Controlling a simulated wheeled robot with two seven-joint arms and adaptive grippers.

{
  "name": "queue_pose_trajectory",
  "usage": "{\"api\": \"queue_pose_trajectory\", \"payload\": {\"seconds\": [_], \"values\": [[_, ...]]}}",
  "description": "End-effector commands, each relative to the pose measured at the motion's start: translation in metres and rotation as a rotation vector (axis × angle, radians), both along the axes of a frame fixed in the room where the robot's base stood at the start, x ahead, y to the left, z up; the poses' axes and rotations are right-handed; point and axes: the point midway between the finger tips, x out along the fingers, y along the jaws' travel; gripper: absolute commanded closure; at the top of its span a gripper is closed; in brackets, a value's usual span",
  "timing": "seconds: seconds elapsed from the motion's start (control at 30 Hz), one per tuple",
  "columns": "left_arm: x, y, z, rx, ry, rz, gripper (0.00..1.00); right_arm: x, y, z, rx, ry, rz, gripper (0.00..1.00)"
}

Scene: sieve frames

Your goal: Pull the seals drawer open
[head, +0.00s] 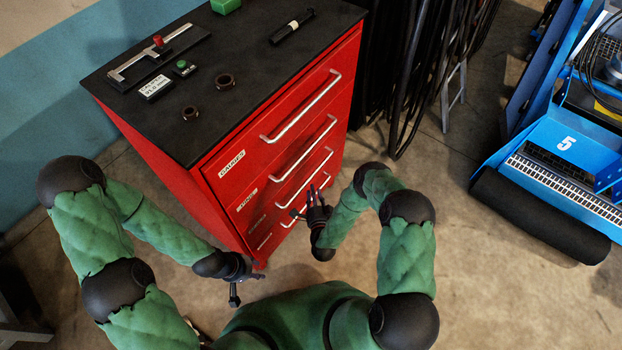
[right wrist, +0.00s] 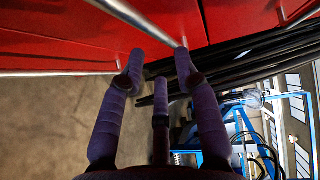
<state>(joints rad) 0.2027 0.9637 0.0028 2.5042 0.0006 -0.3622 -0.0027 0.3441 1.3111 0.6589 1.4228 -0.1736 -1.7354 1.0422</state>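The red drawer cabinet (head: 285,150) stands in the middle of the head view. Its drawers look closed, each with a long metal handle. The top label reads "GAUGES" (head: 231,164); the lower labels are too small to read, so I cannot tell which drawer is seals. My right gripper (head: 312,201) is at the lower handles, hiding part of them. In the right wrist view its fingers (right wrist: 160,62) are spread, and a handle (right wrist: 140,22) runs to the right fingertip; I cannot tell whether they touch. My left gripper (head: 238,288) is low, by the cabinet's bottom front corner; its finger state is unclear.
The black cabinet top (head: 225,75) holds a caliper-like tool (head: 155,50), a green block (head: 226,5), a black marker-like object (head: 292,27) and small rings. Black cables (head: 410,80) hang right of the cabinet. A blue machine (head: 565,140) stands at the right. Floor in front is partly free.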

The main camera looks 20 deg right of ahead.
Motion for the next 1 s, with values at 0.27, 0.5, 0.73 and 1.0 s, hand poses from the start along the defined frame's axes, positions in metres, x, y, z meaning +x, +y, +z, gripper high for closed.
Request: {"api": "queue_pose_trajectory", "payload": {"seconds": [0.27, 0.5, 0.73, 1.0], "values": [[0.001, 0.000, -0.015, 0.000, -0.001, 0.000, 0.60, 0.049, -0.006, -0.008, -0.002, -0.002, 0.002, 0.68], [0.001, 0.000, -0.021, 0.000, -0.001, 0.000, 0.60, 0.073, -0.009, -0.011, -0.002, -0.001, 0.001, 0.68], [0.001, 0.000, -0.022, 0.000, -0.002, 0.001, 0.60, 0.077, -0.010, -0.011, -0.002, 0.002, 0.001, 0.68], [0.001, 0.000, -0.021, 0.000, -0.002, 0.001, 0.60, 0.077, -0.010, -0.011, -0.002, 0.002, 0.001, 1.00]]}}
